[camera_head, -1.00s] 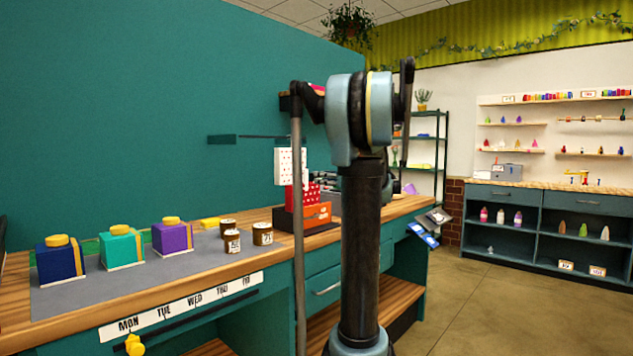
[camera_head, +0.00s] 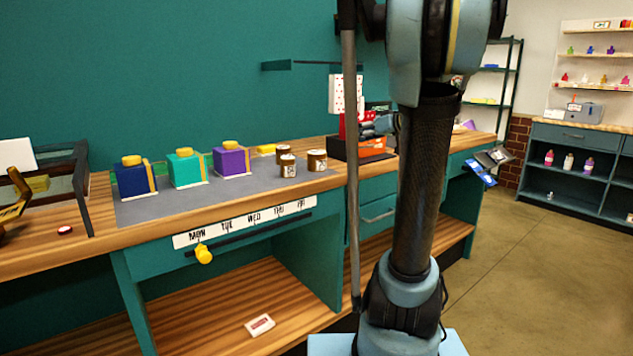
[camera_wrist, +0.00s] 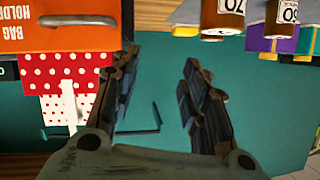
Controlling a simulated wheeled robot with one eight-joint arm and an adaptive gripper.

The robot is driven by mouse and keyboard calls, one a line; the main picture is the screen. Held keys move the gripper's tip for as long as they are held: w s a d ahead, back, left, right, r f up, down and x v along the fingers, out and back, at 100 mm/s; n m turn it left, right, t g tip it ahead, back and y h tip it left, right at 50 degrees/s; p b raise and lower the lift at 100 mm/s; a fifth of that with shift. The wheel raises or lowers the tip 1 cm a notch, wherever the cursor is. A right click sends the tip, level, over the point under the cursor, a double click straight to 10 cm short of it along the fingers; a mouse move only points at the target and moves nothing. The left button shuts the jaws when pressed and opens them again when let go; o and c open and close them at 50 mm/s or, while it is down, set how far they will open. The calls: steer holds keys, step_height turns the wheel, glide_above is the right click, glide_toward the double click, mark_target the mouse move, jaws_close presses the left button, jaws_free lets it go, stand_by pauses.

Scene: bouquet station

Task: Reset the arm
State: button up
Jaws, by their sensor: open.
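My gripper (camera_wrist: 160,62) is open in the wrist view, with its two dark fingers apart and nothing between them. The wrist view is upside down. It shows the orange bag holder (camera_wrist: 75,32), a red polka-dot bag (camera_wrist: 60,72) and a white dotted one beside the left finger. My arm (camera_head: 418,180) stands upright in the head view, its upper part cut off by the top edge. The gripper is mostly hidden there behind the arm, near the bag holder (camera_head: 368,147).
Blue (camera_head: 132,180), teal (camera_head: 186,170) and purple (camera_head: 231,161) boxes stand on a grey mat (camera_head: 150,210) on the wooden counter. Several brown jars (camera_head: 317,160) stand to their right. A yellow knob (camera_head: 203,254) hangs below the weekday strip (camera_head: 245,221). Floor (camera_head: 530,270) to the right is clear.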

steer(key=s+a+f+m+g+h, duration=0.1)
steer(key=s+a+f+g+h, duration=0.15)
steer(key=s+f, duration=0.65)
steer(key=s+a+f+m+g+h, duration=0.1)
steer(key=s+a+f+g, duration=0.2)
steer(key=s+f, duration=0.55)
steer(key=s+d+f+m+g+h, duration=0.1)
steer(key=s+d+f+m+h, duration=0.1)
steer(key=s+f, duration=0.3)
steer(key=s+d+f+m+g+h, duration=0.1)
steer(key=s+d+f+h, duration=0.3)
steer(key=s, duration=0.8)
step_height(320, 180, down, 2)
steer(key=shift+d+f+m, duration=0.15)
steer(key=shift+d+m, duration=0.45)
steer(key=shift+d, duration=0.05)
steer(key=shift+w+f, duration=0.2)
steer(key=shift+w, duration=0.25)
